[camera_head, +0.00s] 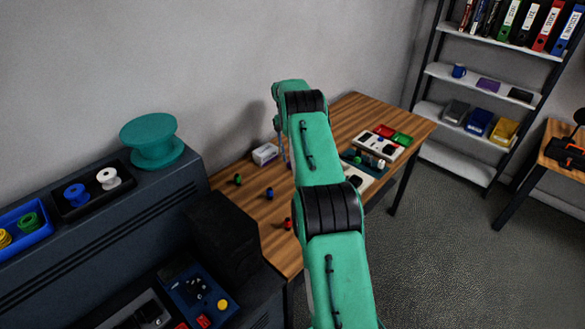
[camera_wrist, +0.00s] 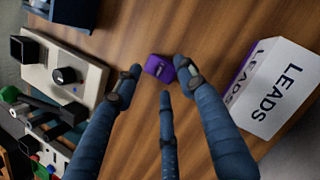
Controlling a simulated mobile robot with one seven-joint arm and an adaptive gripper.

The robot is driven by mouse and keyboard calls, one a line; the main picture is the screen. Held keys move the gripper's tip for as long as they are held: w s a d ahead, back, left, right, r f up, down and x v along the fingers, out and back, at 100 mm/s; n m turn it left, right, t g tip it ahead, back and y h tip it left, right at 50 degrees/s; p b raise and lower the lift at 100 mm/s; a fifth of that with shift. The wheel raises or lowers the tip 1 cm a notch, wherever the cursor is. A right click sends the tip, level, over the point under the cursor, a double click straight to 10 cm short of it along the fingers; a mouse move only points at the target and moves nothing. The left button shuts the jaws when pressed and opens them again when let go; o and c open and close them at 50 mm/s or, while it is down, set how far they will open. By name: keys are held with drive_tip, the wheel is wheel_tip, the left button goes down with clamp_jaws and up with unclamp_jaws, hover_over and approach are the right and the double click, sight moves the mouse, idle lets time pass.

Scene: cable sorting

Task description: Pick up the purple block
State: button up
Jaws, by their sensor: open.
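In the wrist view the purple block (camera_wrist: 159,68) lies on the wooden table. It has a small light mark on its face. My gripper (camera_wrist: 158,82) has three dark blue fingers and is open. One fingertip is at the left of the block, one at its right and one just below it. I cannot tell whether any finger touches it. In the head view my green arm hides the block and the gripper.
A white and purple box marked LEADS (camera_wrist: 277,88) stands right of the fingers. A pale device with a black knob (camera_wrist: 66,75) is at the left. In the head view, small coloured pieces, including a red one (camera_head: 288,223), lie on the table (camera_head: 262,205).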

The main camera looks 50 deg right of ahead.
drive_tip(key=shift+x, duration=1.6)
drive_tip(key=c, duration=0.9)
